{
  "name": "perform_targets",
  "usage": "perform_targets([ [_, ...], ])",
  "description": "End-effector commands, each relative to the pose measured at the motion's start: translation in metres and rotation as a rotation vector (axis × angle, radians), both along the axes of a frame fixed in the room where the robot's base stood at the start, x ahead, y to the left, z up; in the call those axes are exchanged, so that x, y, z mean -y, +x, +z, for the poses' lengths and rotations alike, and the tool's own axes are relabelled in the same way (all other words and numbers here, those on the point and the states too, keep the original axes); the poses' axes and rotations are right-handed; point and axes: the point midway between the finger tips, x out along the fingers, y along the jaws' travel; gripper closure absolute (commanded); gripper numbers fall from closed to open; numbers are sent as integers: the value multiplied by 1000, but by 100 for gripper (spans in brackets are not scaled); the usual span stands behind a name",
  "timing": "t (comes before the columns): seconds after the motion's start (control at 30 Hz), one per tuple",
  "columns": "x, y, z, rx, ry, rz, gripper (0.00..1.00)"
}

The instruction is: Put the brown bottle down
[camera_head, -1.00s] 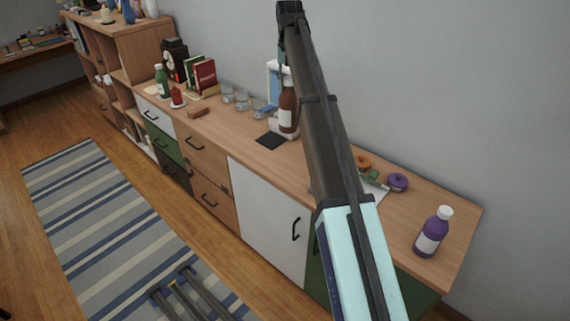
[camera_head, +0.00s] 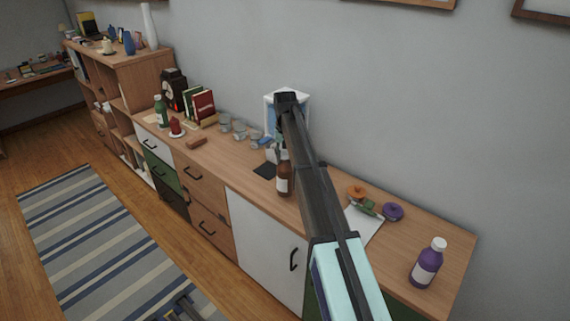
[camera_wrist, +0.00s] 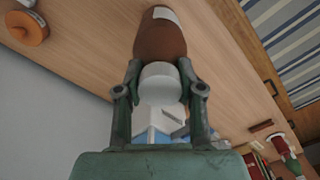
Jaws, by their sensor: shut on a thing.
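The brown bottle (camera_head: 284,180), with a pale label, is upright near the counter's front edge in the head view. My gripper (camera_wrist: 160,88) is shut on its top, with one finger on each side of the white cap (camera_wrist: 160,78) in the wrist view. The brown body (camera_wrist: 160,38) extends beyond the fingers toward the wooden counter (camera_wrist: 90,45). In the head view my arm hides most of the gripper and the bottle's top. I cannot tell whether the bottle's base touches the counter (camera_head: 325,218).
A dark flat pad (camera_head: 264,171) and a white-and-blue machine (camera_head: 271,113) are behind the bottle. Glasses (camera_head: 240,131) stand to the left. Bare counter lies between.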

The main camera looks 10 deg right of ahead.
Motion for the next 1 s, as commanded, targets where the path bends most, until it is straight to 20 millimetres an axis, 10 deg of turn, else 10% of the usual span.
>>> perform_targets([
  [0.73, 0, 0, -42, 0, 0, 0, 100],
  [0.77, 0, 0, -42, -1, 0, 0, 52],
  [0.8, 0, 0, -42, -1, 0, 0, 38],
  [1.0, 0, 0, -42, -1, 0, 0, 37],
])
